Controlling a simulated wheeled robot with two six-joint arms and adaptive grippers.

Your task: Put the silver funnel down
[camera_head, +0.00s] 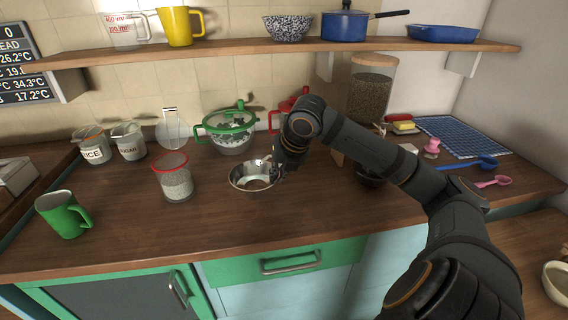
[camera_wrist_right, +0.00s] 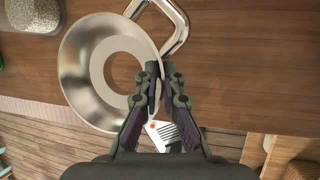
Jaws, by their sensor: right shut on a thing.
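The silver funnel (camera_head: 243,178) is a wide shiny metal bowl over the middle of the wooden counter, its mouth facing up. In the wrist view the funnel (camera_wrist_right: 77,72) shows a pale ring and a brown round middle, with a looped metal handle at its upper rim. My right gripper (camera_head: 277,173) is at the funnel's right side. In the wrist view the right gripper (camera_wrist_right: 155,75) is shut on the funnel's rim. I cannot tell whether the funnel touches the counter. My left gripper is out of view.
A red-rimmed glass jar (camera_head: 176,180) stands left of the funnel, with a green mug (camera_head: 62,214) farther left. A dark bowl (camera_head: 369,177) sits to the right, partly behind my arm. The counter (camera_head: 150,235) in front is clear.

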